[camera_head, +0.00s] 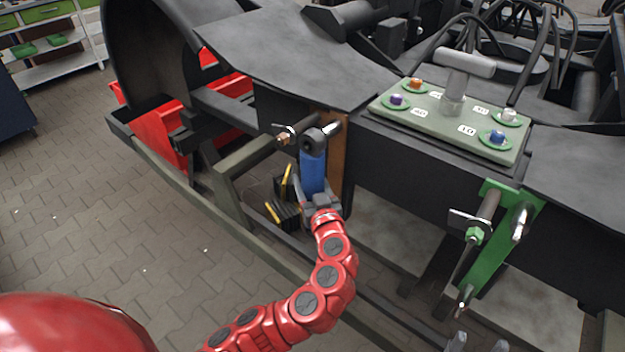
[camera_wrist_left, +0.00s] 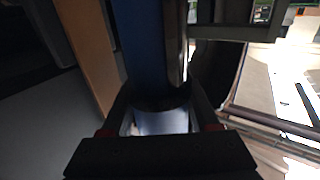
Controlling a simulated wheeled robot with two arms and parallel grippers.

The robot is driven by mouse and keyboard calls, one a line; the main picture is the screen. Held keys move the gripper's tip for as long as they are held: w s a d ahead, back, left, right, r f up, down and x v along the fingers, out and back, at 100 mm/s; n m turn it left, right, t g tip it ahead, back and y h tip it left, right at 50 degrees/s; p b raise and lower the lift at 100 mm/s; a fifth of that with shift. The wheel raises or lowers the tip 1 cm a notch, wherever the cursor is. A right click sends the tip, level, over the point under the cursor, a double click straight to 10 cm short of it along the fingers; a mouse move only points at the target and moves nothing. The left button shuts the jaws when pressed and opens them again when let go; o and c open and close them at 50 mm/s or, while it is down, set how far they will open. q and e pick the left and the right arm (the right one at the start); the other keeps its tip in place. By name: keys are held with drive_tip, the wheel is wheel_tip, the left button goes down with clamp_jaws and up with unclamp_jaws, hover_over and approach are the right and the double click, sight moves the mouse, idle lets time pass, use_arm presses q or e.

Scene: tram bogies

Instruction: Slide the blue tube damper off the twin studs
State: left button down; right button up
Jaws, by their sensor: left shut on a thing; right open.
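The blue tube damper (camera_head: 313,172) hangs nearly upright beside a brown post on the dark bogie frame. Its dark upper eye is at a bright stud (camera_head: 332,129); I cannot tell how far along the stud it sits. The damper's lower end and the lower stud are hidden by my left gripper (camera_head: 320,203), which is shut around the damper's lower part. In the left wrist view the blue tube (camera_wrist_left: 143,45) runs down to a shiny section between the fingers of my left gripper (camera_wrist_left: 160,122).
A green panel (camera_head: 440,128) with coloured knobs and a grey T-handle (camera_head: 463,75) stands on the frame. A green bracket (camera_head: 492,250) with pins is at right. An olive bar frame (camera_head: 235,185) and black blocks with yellow edges (camera_head: 283,212) are close left of the damper.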

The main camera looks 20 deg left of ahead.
use_arm(q)
drive_tip(key=shift+s+a, duration=0.25)
drive_tip(key=shift+s, duration=0.35)
drive_tip(key=shift+s+a, duration=0.2)
drive_tip(key=shift+s, duration=0.55)
drive_tip(key=shift+s+a+b, duration=0.35)
drive_tip(key=shift+s, duration=0.55)
drive_tip(key=shift+s+a+b, duration=0.3)
drive_tip(key=shift+s, duration=0.55)
drive_tip(key=s, duration=0.2)
drive_tip(key=s+a, duration=0.1)
drive_tip(key=shift+s+a, duration=0.2)
drive_tip(key=shift+s, duration=0.2)
